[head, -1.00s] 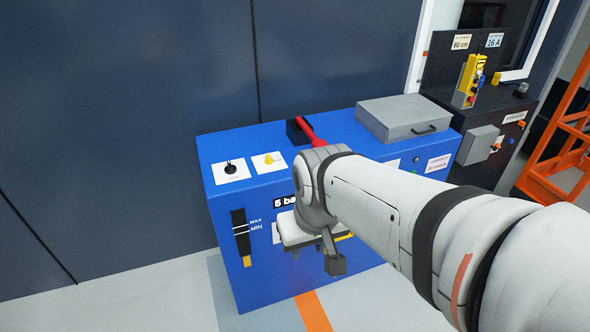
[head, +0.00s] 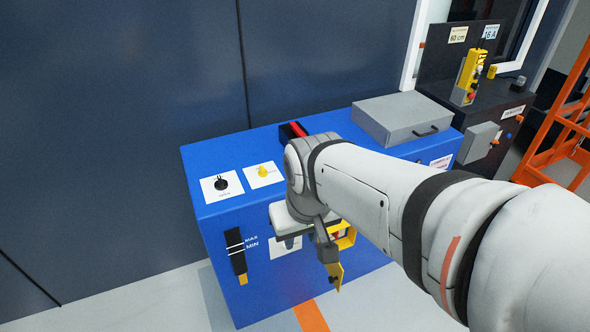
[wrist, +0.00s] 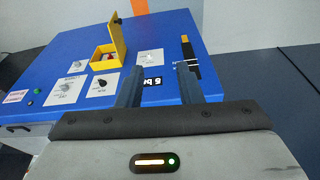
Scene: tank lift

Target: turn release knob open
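The frames do not show clearly which knob is the release knob, as the labels are too small to read. In the wrist view, a black knob (wrist: 100,83) and a grey knob (wrist: 66,88) sit on white plates on the blue cabinet (wrist: 40,62). Another small knob (wrist: 78,65) and a white plate with a small fitting (wrist: 150,57) are farther off. My gripper (wrist: 158,68) is open and empty, its fingers apart, with the fitting's plate beyond the gap. In the head view, my gripper (head: 328,252) is at the cabinet's front, partly hidden by my arm.
A yellow box (wrist: 103,60) with its lid up and something red inside is beside the knobs. A black knob (head: 221,184) and a yellow knob (head: 263,172) are on the cabinet top. A grey case (head: 400,117) lies at the back right. Floor in front is clear.

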